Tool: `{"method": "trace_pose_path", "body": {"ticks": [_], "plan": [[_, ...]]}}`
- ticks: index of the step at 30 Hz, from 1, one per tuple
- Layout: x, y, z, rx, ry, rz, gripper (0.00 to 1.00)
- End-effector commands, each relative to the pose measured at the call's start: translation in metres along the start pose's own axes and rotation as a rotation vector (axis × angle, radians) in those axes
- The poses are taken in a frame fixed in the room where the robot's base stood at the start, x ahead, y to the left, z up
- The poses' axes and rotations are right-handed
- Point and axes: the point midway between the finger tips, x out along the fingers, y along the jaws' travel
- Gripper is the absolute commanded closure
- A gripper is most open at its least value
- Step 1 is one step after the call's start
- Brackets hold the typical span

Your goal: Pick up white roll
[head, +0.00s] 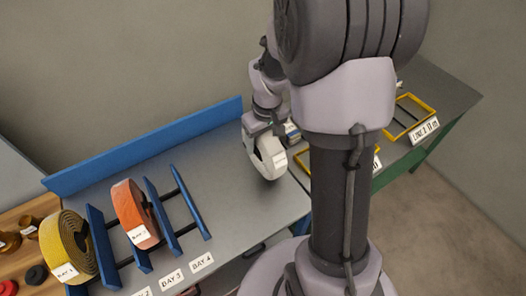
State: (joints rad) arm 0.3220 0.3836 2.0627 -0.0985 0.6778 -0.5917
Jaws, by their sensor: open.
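The white roll (271,164) stands on its edge over the right part of the grey bench (235,150), with a pale label on its side. My gripper (265,130) is open, right at the roll's top rim. I cannot tell whether the fingers touch the roll, or whether the roll rests on the bench. My own arm covers the area just right of it.
A rack with blue dividers (162,215) at left holds an orange roll (134,213); a yellow roll (66,245) stands left of it. A blue back rail (150,145) borders the bench. Yellow frames (409,117) lie on the right table. Bench between rack and white roll is clear.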

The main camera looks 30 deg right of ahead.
Motion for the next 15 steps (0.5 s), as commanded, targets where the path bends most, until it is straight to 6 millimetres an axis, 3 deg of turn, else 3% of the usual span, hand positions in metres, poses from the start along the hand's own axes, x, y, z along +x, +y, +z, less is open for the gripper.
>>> {"method": "trace_pose_path", "body": {"ticks": [5, 15], "plan": [[-0.0007, -0.0001, -0.0003, 0.000, 0.001, 0.000, 0.35], [-0.0010, -0.0001, -0.0004, 0.000, 0.001, 0.000, 0.99]]}}
